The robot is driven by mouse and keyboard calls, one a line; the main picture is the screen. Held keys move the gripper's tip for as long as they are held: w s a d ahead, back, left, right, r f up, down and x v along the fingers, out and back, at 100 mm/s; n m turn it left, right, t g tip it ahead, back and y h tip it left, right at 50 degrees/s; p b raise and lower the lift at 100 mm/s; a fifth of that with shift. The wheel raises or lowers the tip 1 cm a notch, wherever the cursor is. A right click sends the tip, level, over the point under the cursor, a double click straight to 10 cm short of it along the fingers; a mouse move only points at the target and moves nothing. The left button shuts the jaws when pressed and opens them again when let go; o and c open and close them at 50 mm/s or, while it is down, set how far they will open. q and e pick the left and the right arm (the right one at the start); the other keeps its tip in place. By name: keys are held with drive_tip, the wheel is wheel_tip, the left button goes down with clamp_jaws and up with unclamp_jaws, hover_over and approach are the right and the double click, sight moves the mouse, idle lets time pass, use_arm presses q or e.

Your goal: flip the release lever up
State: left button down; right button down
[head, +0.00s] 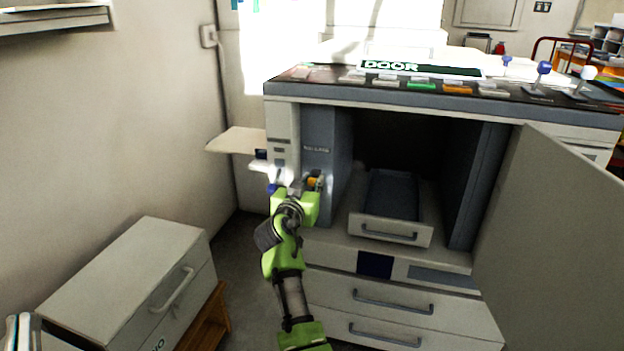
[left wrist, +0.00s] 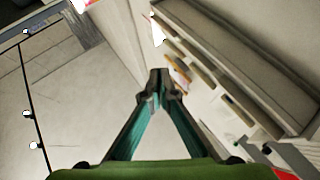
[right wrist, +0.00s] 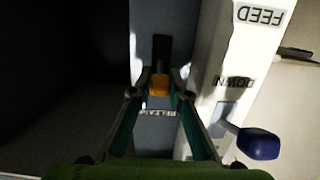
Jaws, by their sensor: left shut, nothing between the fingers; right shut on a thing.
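The release lever has an orange handle (right wrist: 159,84) and sits in a dark slot on a grey-blue panel. The panel's label beside it reads upside down in the right wrist view. My right gripper (right wrist: 160,94) is at the lever, with its fingertips closed on either side of the orange handle. In the head view the orange handle (head: 313,182) shows just past my green right gripper (head: 303,188), on the machine's front left of the open compartment. My left gripper (left wrist: 158,80) is shut and empty, away from the lever.
A blue-knobbed lever (right wrist: 257,143) stands close beside my right gripper, by the FEED and DOWN labels. The machine's door (head: 560,230) hangs open at right. A drawer (head: 390,229) sits in the dark compartment. A white cabinet (head: 125,275) stands at lower left.

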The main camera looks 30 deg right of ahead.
drive_tip(key=shift+r+p, duration=0.2)
drive_tip(key=shift+p, duration=0.2)
use_arm(q)
drive_tip(key=f+g, duration=0.1)
drive_tip(key=w+f+g, duration=0.1)
drive_tip(key=f, duration=0.1)
drive_tip(key=w+f+g+y, duration=0.1)
drive_tip(key=f, duration=0.1)
drive_tip(key=shift+w+f, duration=0.2)
use_arm(e)
drive_tip(key=c, duration=2.2)
unclamp_jaws()
drive_tip(key=shift+o, duration=0.2)
wheel_tip(320, 180, up, 10)
drive_tip(key=shift+f, duration=0.1)
